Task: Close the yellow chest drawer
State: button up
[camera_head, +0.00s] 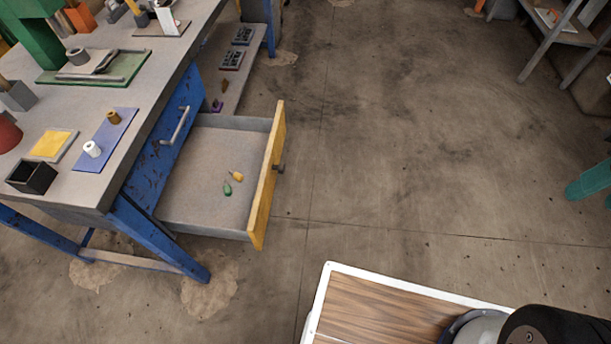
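The yellow-fronted drawer (267,185) stands pulled out to the right from under the grey workbench. A dark handle (280,169) sits on the outer side of its front. Inside the drawer lie a small yellow item (236,176) and a small green item (228,188). Part of my arm shows at the bottom right, well apart from the drawer. My gripper is not in view.
The workbench (120,90) has blue legs and a blue drawer (172,140) with a light handle, and it carries several objects. Open concrete floor (400,150) lies right of the drawer. A grey table (560,30) stands at the upper right.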

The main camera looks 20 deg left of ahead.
aim_at(192, 200)
jog(key=z, duration=0.05)
jog(key=i, duration=0.85)
jog(key=u, duration=0.4)
jog(key=k, duration=0.95)
jog(key=u, duration=1.7)
